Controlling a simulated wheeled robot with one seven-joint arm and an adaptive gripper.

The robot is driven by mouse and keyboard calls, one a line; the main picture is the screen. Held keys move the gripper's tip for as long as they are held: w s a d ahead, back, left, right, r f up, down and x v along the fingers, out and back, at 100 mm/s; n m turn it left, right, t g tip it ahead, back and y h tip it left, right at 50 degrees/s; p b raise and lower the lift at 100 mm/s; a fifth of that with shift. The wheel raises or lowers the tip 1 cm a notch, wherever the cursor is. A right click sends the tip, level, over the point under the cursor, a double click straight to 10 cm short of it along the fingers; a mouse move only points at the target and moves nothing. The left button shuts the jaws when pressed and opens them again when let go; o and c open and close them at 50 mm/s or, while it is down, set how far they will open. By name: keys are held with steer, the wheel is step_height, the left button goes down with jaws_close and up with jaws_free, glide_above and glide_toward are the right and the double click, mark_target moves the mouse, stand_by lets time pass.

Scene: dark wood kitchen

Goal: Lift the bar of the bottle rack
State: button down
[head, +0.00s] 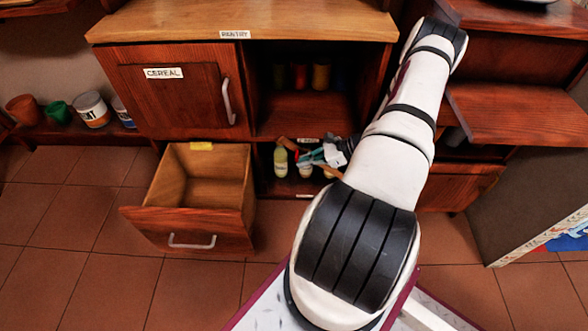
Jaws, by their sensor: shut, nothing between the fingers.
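The bottle rack is the low shelf at the bottom of the pantry cabinet, partly hidden by my arm. A pale green bottle (281,161) stands at its left, with other bottles (307,170) beside it. A thin brown bar (284,143) seems to slant across in front of the bottles, down to the right; its full length is hidden. My gripper (308,156) is shut and empty, small in the head view, at the front of these bottles and close to the bar. I cannot tell whether it touches the bar.
An open, empty drawer (190,221) juts out left of the rack. A closed cabinet door labelled CEREAL (165,95) is above it. Jars stand on the open shelf (295,117) above the rack. Wooden shelves (520,113) jut out at right. Tiled floor is clear at lower left.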

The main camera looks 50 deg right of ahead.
steer(key=s+d+r+p, duration=0.1)
steer(key=s+d+r, duration=0.2)
steer(key=s+r, duration=0.1)
steer(key=shift+r, duration=0.45)
stand_by(0.3)
